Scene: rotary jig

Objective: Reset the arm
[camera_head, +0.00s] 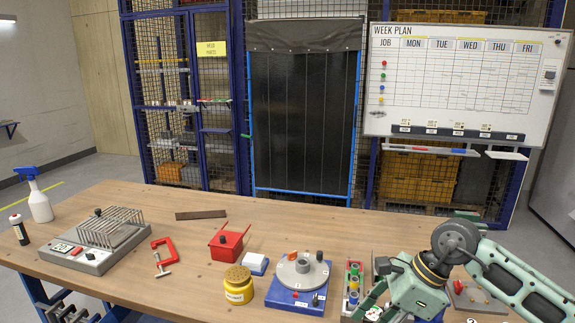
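My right arm comes in from the right, pale green with dark joints, folded low over the bench's right side. My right gripper (372,305) is at the bottom edge, near the panel of coloured buttons, partly hidden by my own wrist and cut by the frame. I cannot tell whether its fingers are open or shut. The rotary jig (283,297) has a blue base and a round grey disc (296,274) with an orange piece and a dark knob on top. It stands left of my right gripper.
On the wooden bench (190,275) are a spray bottle (40,206), a grey rack fixture (92,258), a red clamp (162,257), a red bin (228,243), a yellow jar (238,287) and a button panel (353,288). The back middle of the bench is mostly clear.

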